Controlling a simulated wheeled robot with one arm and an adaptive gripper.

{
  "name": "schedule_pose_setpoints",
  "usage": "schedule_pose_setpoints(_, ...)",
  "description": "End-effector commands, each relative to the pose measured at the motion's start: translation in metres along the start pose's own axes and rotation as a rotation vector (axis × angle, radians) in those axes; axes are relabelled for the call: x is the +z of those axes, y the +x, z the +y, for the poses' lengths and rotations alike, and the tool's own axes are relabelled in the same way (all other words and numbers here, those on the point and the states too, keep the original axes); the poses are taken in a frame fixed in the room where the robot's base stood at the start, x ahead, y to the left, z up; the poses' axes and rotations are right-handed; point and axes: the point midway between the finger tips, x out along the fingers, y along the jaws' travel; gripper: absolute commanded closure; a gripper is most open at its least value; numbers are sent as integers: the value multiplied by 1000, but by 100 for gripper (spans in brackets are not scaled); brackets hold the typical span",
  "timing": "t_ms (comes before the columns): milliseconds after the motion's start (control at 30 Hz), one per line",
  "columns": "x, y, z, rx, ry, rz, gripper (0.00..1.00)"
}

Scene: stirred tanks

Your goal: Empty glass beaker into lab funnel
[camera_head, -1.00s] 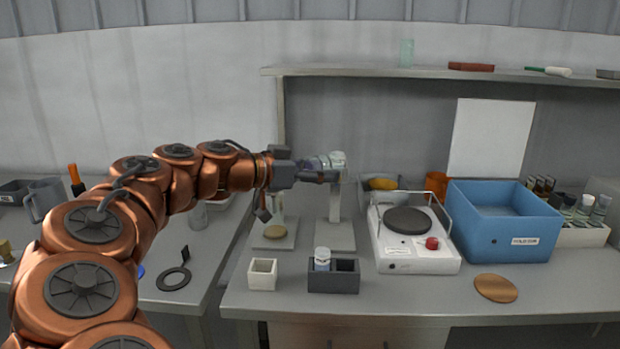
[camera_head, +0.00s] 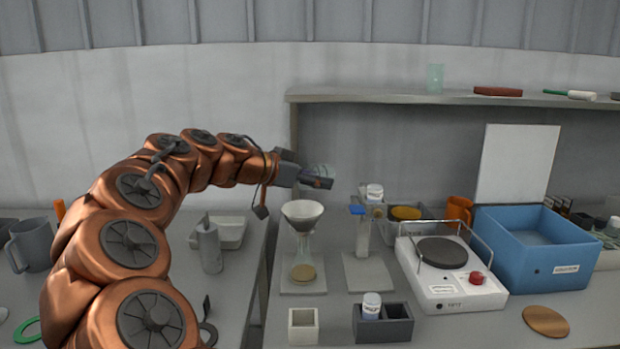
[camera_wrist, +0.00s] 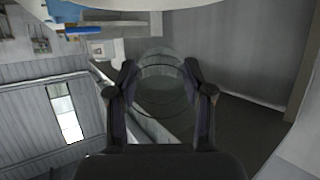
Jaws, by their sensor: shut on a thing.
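The clear glass beaker (camera_head: 321,169) is between the fingers of my gripper (camera_head: 325,180), which is shut on it. In the wrist view the beaker (camera_wrist: 162,88) shows as faint round outlines between the two fingers (camera_wrist: 160,75). Its tilt and any contents are hard to make out. The pale lab funnel (camera_head: 302,210) sits in the neck of a clear flask (camera_head: 303,248) on a stand at the left end of the bench. My gripper is above the funnel and slightly to its right, apart from it.
Farther right are a hotplate (camera_head: 440,252) and a blue bin (camera_head: 530,240). White and dark holders (camera_head: 303,325) stand in front. A shelf (camera_head: 450,97) runs above.

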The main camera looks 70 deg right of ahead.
Motion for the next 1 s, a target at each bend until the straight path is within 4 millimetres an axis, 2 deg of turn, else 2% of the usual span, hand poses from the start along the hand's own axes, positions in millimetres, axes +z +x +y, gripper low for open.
schedule_pose_setpoints(100, -6, 2, 2, 7, 2, -41, 91)
schedule_pose_setpoints(1000, -7, 2, 1, 5, 0, -343, 91)
